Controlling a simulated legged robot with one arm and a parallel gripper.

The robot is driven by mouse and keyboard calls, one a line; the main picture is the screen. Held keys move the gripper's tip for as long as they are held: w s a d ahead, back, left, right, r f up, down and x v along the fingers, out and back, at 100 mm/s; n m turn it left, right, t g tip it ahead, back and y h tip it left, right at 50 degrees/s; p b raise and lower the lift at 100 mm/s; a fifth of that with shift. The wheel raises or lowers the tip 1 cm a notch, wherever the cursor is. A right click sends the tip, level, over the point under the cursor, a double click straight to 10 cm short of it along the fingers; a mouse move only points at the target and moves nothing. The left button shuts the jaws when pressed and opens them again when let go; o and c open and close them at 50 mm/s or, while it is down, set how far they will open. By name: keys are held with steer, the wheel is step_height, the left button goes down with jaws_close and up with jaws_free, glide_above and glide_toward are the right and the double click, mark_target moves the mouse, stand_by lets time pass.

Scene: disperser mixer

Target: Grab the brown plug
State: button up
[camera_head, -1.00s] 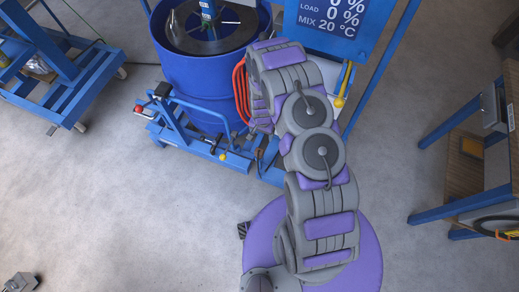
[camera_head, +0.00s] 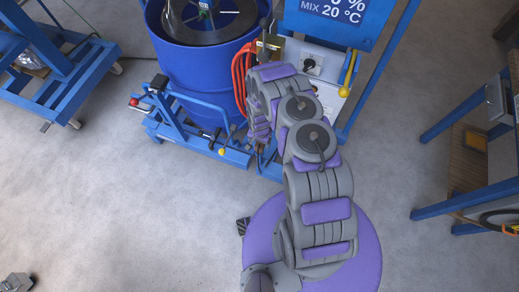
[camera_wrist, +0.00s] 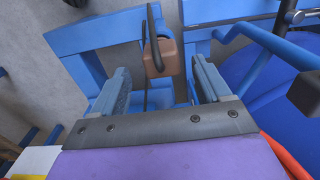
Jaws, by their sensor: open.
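The brown plug (camera_wrist: 163,60) is a small boxy block with a dark cable looping up from it, in the upper middle of the wrist view. My gripper (camera_wrist: 160,68) is open, with one grey-blue finger on each side of the plug. The plug appears around the level of the fingertips; I cannot tell whether it lies fully between them. No finger visibly touches it. In the head view my arm hides most of the gripper and I cannot make out the plug clearly.
A blue drum (camera_head: 200,70) stands on a blue wheeled frame (camera_head: 185,135) beside my arm. A red hose (camera_head: 240,80) hangs next to a grey control box (camera_head: 310,68). A blue-legged workbench (camera_head: 465,200) is at the right.

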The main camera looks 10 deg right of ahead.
mark_target(259, 145)
steer(key=shift+a+f, duration=0.2)
steer(key=shift+f, duration=0.2)
steer(key=shift+f+b, duration=0.3)
steer(key=shift+f, duration=0.1)
steer(key=f, duration=0.1)
steer(key=f+b, duration=0.1)
steer(key=f, duration=0.2)
steer(key=shift+w+d+f+b, duration=0.1)
steer(key=shift+d+b, duration=0.15)
steer(key=shift+b, duration=0.05)
steer(key=shift+a, duration=0.15)
steer(key=shift+c, duration=0.2)
steer(key=shift+c, duration=0.8)
steer(key=c, duration=0.9)
